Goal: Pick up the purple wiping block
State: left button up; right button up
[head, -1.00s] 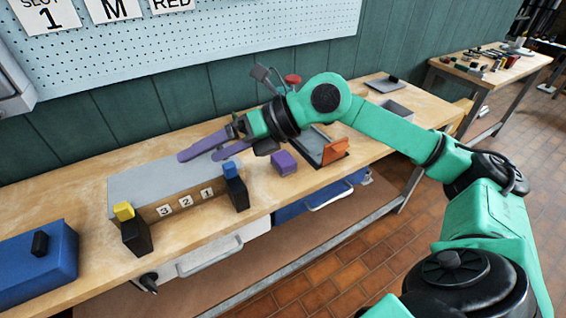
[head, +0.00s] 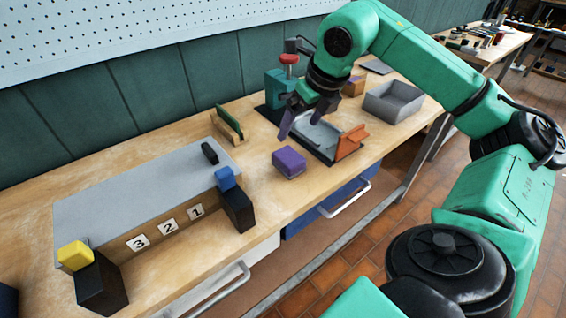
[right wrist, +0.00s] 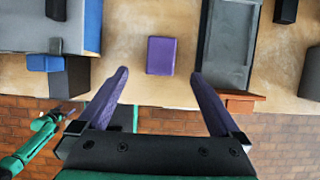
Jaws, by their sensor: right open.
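The purple wiping block (head: 288,162) lies on the wooden bench, between the grey numbered box and a dark tray. It also shows in the right wrist view (right wrist: 161,55), just beyond the gap between the fingertips and roughly centred on it. My right gripper (head: 300,125) is open and empty, with purple fingers, above the bench and a little behind the block; it also shows in the right wrist view (right wrist: 159,74). My left gripper is out of the head view. A small green arm end at the lower left of the right wrist view looks like my left gripper (right wrist: 62,117); its jaws are unclear.
The grey-topped box (head: 130,195) with labels 3, 2, 1 and a black block with a blue top (head: 238,208) stand left of the block. The dark tray (head: 318,138) with an orange piece (head: 351,141) is at right. A grey bin (head: 394,101) stands farther right.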

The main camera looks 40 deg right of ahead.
aim_at(286, 154)
jog(key=x, duration=0.4)
jog(key=p+x, duration=0.1)
jog(key=x, duration=0.4)
jog(key=p+x, duration=0.1)
jog(key=x, duration=0.4)
jog(key=shift+d+f, duration=0.15)
jog(key=shift+d, duration=0.1)
jog(key=c, duration=1.3)
